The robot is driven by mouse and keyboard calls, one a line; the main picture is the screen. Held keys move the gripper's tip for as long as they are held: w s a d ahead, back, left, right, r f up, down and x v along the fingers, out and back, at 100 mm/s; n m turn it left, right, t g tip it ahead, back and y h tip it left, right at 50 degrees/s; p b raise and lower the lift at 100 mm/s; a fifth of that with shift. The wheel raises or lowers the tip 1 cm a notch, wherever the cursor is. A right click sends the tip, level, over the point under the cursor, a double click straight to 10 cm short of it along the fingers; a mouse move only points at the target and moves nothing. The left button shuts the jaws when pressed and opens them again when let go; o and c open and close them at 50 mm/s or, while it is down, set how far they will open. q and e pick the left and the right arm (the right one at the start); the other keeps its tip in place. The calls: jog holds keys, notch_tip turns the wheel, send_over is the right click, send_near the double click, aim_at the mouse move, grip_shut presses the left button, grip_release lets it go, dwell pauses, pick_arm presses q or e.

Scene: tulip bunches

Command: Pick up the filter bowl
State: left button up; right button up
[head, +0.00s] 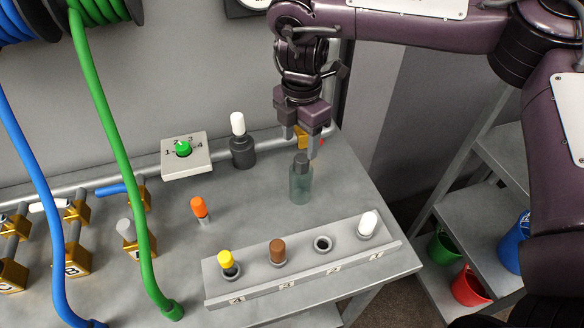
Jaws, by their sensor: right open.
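The filter bowl seems to be the clear greenish cylinder (300,186) with a dark grey top, standing upright on the grey bench. My right gripper (308,145) hangs just above it and points down. It is open, with its fingers near the bowl's top. I cannot tell whether a finger touches the bowl. My left gripper is not in view.
A rack (305,268) with yellow, brown and white plugs and one empty hole stands in front of the bowl. A dial box (185,155), a white-capped dark bottle (243,150) and an orange-capped peg (200,210) stand to the left. Green (110,150) and blue hoses hang further left.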

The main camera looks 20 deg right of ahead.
aim_at(302, 158)
jog(key=f, duration=0.2)
jog(key=s, duration=0.1)
jog(key=shift+d+f, duration=0.3)
jog(key=shift+f, duration=0.1)
jog(key=f, duration=0.1)
jog(key=f+p, duration=0.1)
jog(key=f, duration=0.1)
jog(key=shift+w+a+f+p, duration=0.1)
jog(key=shift+w+a+p, duration=0.05)
jog(key=shift+w+p, duration=0.15)
jog(key=shift+f, duration=0.15)
jog(key=shift+s, duration=0.1)
jog(key=c, duration=0.7)
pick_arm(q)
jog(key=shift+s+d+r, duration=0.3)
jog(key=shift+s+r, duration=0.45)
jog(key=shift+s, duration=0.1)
pick_arm(e)
jog(key=c, duration=0.3)
